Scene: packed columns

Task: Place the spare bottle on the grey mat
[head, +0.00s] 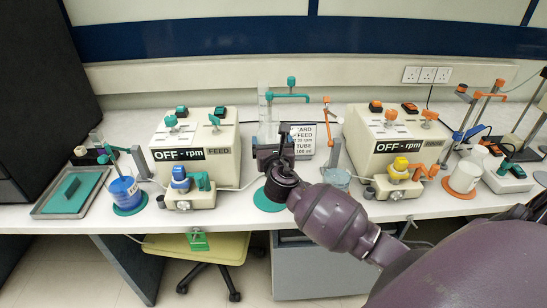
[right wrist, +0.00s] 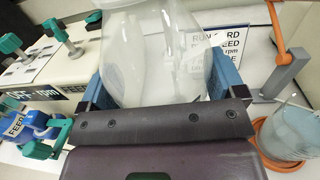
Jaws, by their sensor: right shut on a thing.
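My right gripper (head: 275,160) is over the middle of the bench, with its arm coming in from the lower right. In the right wrist view, its two blue fingers (right wrist: 160,88) are shut on a clear, empty-looking bottle (right wrist: 150,50) between them. The bottle's lower part is hidden by the gripper body, and I cannot tell whether it touches the bench. In the head view, the gripper hides most of it. A green disc (head: 268,203) lies just below the gripper. I cannot make out a grey mat. My left gripper is not in view.
Two cream pump boxes (head: 225,165) (head: 372,160) stand left and right of the gripper. A printed card (head: 303,139) stands behind it. A cloudy beaker (right wrist: 285,130) on an orange disc is close on the right. A blue-filled beaker (head: 122,191) and a tray (head: 40,208) are farther left.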

